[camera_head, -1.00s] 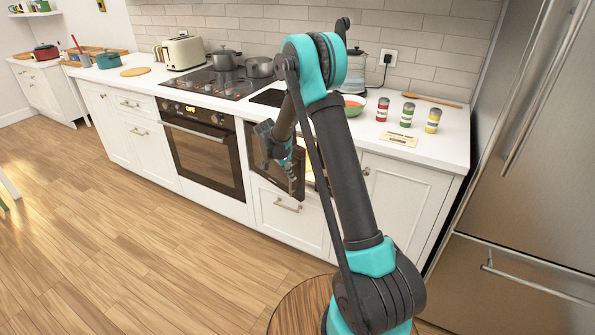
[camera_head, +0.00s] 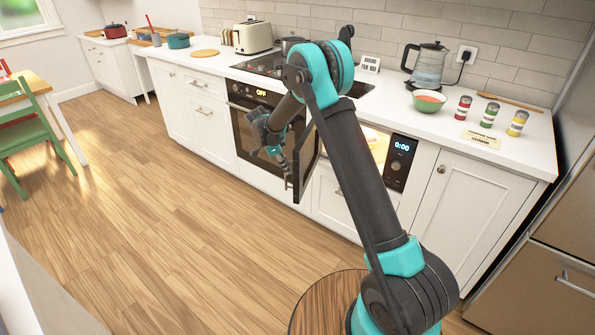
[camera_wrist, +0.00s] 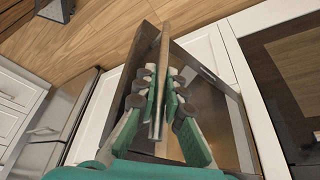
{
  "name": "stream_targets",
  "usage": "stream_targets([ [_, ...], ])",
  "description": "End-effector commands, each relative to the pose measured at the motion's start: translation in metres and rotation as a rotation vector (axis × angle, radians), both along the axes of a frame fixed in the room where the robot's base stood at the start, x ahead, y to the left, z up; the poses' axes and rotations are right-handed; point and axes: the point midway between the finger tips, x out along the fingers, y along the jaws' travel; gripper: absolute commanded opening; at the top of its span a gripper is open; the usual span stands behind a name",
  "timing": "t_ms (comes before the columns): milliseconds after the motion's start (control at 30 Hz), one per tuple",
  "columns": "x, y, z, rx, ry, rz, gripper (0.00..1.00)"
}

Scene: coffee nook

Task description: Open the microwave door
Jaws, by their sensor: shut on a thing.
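The microwave (camera_head: 400,162) is built in below the counter, with a dark control panel reading 0:00. Its dark door (camera_head: 307,160) stands swung out from the front, and a lit interior (camera_head: 376,143) shows partly behind my arm. My gripper (camera_head: 285,160) is at the free edge of the door. In the wrist view, the green finger pads of my gripper (camera_wrist: 164,88) are closed on both sides of a long, thin bar, the door handle (camera_wrist: 166,45). The door also shows in the wrist view (camera_wrist: 132,62) beside the handle.
The oven (camera_head: 240,130) is left of the microwave, behind my gripper. White cabinets (camera_head: 470,200) and a steel fridge (camera_head: 555,270) stand to the right. A green chair (camera_head: 35,140) is at the far left. The wooden floor (camera_head: 170,240) before the counter is clear.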

Motion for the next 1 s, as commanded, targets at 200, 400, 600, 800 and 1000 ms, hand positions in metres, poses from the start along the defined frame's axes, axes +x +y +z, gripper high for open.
stream_targets([
  [200,0.02,0.043,-0.001,0.002,0.006,0.003,0.0],
  [400,0.037,0.067,-0.001,0.003,0.007,-0.069,0.0],
  [600,0.046,0.08,-0.001,0.003,0.006,-0.117,0.0],
  [800,0.049,0.085,-0.001,0.004,0.007,-0.135,0.0],
  [1000,0.049,0.085,-0.001,0.004,0.007,-0.135,0.0],
])
